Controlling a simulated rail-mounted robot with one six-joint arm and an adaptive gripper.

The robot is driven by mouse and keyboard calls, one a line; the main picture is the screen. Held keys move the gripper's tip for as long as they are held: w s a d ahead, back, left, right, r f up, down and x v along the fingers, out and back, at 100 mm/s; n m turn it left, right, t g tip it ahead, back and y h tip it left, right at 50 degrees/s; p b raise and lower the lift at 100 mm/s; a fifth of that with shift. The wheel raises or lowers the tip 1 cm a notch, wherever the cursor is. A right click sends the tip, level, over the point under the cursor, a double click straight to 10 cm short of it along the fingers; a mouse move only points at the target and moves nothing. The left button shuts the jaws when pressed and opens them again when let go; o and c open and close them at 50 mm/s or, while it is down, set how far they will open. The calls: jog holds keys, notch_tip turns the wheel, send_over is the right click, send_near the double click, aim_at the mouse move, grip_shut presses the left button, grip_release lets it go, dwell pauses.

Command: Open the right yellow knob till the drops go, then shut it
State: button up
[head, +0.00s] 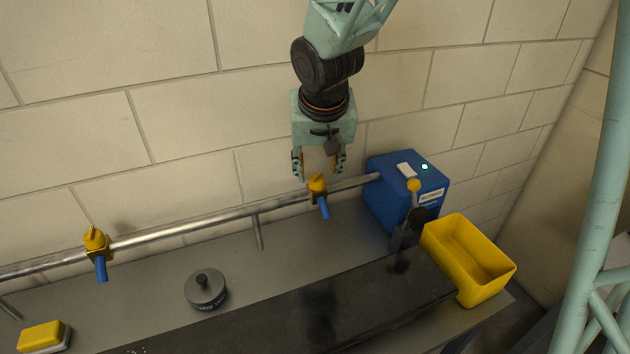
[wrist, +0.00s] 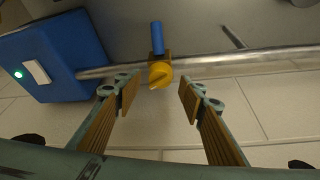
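The right yellow knob (head: 317,184) sits on a valve on the metal pipe, with a blue spout (head: 323,207) pointing down below it. My gripper (head: 319,175) is open just above this knob. In the wrist view the knob (wrist: 160,74) lies beyond and between the open fingertips (wrist: 158,92), with a gap on both sides; I see no contact. The left yellow knob (head: 96,239) is on the same pipe, far to the left, with its own blue spout. I cannot make out drops at the right spout.
The pipe (head: 220,214) runs along the wall to a blue box (head: 390,190) with a lit green lamp. A yellow bin (head: 470,262) stands at the right edge of the bench. A round dark weight (head: 206,290) and a yellow sponge-like block (head: 45,336) lie at the left.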

aim_at(317, 181)
jog(key=shift+b+x, duration=0.4)
jog(key=shift+x, duration=0.7)
jog(key=shift+c, duration=0.5)
jog(key=c, duration=0.7)
